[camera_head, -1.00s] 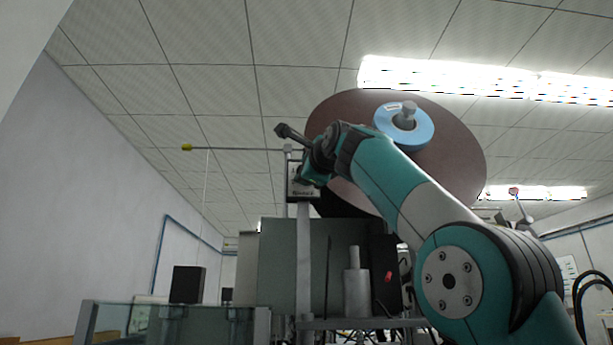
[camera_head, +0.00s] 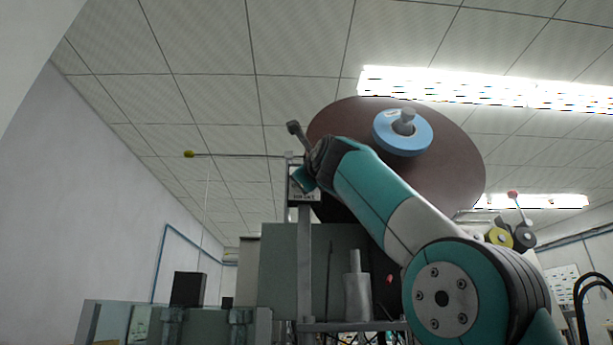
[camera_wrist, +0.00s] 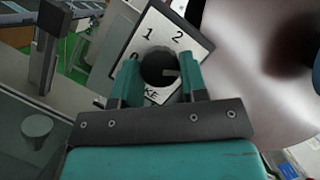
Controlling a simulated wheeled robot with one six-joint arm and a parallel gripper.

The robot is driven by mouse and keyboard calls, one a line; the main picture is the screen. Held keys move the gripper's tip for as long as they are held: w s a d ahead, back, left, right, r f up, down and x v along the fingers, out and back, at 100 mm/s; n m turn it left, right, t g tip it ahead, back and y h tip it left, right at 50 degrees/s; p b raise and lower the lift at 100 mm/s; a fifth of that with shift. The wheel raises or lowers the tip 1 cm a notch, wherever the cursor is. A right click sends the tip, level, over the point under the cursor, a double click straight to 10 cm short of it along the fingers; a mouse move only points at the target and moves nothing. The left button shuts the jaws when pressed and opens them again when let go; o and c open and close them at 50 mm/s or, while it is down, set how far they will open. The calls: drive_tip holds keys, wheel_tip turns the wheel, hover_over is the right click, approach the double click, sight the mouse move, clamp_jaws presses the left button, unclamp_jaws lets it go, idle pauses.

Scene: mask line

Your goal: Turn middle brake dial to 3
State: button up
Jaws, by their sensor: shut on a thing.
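The brake dial is a round black knob (camera_wrist: 160,69) on a white plate (camera_wrist: 187,38) in the wrist view. The plate shows the numbers 1 and 2 above the knob and the letters "KE" below it; the rest of the lettering is hidden by my fingers. My gripper (camera_wrist: 160,78) has one teal finger on each side of the knob and is shut on it. A light pointer mark on the knob points right in the picture. In the head view a dial box (camera_head: 304,186) on a post is partly covered by my wrist.
A large brown disc (camera_head: 335,118) with a blue hub (camera_head: 402,138) is close behind my arm. A thin rod with a yellow tip (camera_head: 188,154) reaches left from the post. A grey cabinet (camera_head: 285,265) and a grey cylinder (camera_head: 357,290) stand below.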

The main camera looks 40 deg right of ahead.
drive_tip(key=o, duration=0.9)
drive_tip(key=b+v, duration=0.5)
drive_tip(key=v, duration=1.2)
drive_tip(key=shift+s+a, duration=0.1)
